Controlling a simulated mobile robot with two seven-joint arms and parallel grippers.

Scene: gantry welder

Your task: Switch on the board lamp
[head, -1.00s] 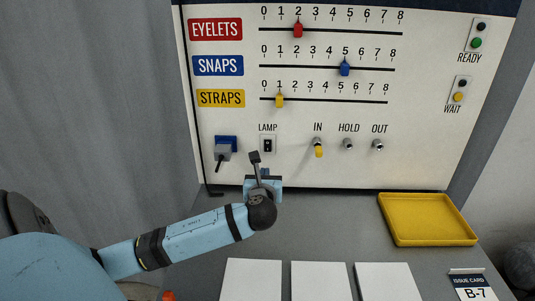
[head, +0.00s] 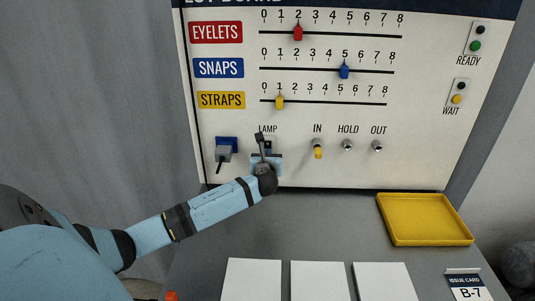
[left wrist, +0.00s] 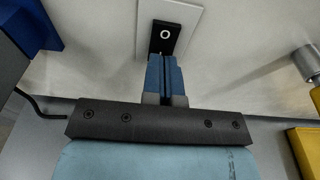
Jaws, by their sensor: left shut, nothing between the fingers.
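The lamp switch is a black rocker on a white plate under the LAMP label on the board. In the head view my left gripper (head: 267,155) covers most of it. In the left wrist view the rocker (left wrist: 166,37) shows a white ring mark, and its white plate (left wrist: 186,20) surrounds it. The blue fingertips of my left gripper (left wrist: 164,60) are shut together, empty, just at the rocker's lower end. I cannot tell whether they touch it. My right gripper is not in view.
A blue socket with a grey plug (head: 224,153) and its cord is left of the switch. The IN knob (head: 318,150) with its yellow tip is to the right. A yellow tray (head: 425,220) and white cards (head: 319,280) lie on the grey desk.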

